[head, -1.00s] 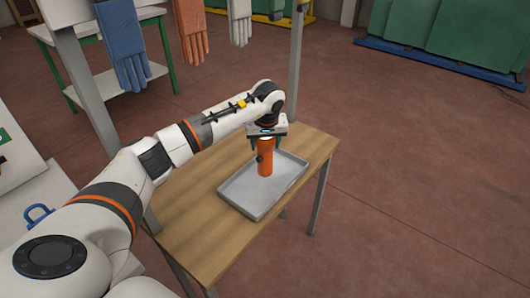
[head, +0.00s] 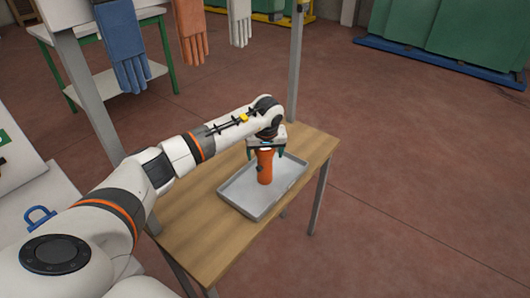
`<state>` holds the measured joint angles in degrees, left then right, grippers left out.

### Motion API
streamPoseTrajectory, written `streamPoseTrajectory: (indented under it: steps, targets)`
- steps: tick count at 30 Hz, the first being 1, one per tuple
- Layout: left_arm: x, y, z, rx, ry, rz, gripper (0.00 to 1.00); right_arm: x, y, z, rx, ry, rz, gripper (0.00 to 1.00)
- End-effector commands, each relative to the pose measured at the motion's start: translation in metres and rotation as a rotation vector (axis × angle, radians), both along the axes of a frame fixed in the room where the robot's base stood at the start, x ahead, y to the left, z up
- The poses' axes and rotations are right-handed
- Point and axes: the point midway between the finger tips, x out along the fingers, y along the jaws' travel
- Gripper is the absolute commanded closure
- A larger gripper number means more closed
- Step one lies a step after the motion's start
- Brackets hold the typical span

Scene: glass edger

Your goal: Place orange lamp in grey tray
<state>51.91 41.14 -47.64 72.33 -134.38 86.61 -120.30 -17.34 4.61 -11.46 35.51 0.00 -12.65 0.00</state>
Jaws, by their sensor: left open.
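The orange lamp (head: 265,170) stands upright inside the grey tray (head: 247,203), toward its far left part. The tray lies on a wooden table. My left gripper (head: 265,153) is directly above the lamp, pointing down, with its dark green fingers apart on either side of the lamp's top. The fingers do not appear to press on the lamp. My right gripper is not in view.
The wooden table (head: 196,228) has bare space around the tray. Blue, orange and white gloves hang at the upper left, with the blue glove (head: 123,50) nearest. A blue padlock-like object (head: 40,216) is at the left.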

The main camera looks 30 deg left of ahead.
Motion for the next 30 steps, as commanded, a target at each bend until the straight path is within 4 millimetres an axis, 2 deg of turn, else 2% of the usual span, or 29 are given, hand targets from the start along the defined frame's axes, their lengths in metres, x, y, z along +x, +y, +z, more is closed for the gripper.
streamPoseTrajectory:
  steps: [5, 18, 24, 30]
  targets:
    - [-0.001, -0.002, 0.015, 0.001, -0.005, -0.002, 0.20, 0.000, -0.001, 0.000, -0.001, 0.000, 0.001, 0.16]
    - [-0.020, -0.018, 0.098, 0.000, -0.004, -0.002, 0.20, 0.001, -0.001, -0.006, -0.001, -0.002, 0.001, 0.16]
    - [-0.024, -0.020, 0.115, 0.001, -0.001, 0.000, 0.20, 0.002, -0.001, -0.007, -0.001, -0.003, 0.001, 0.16]
    - [-0.025, -0.021, 0.117, 0.000, 0.000, 0.000, 0.20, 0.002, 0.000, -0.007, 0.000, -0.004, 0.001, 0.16]
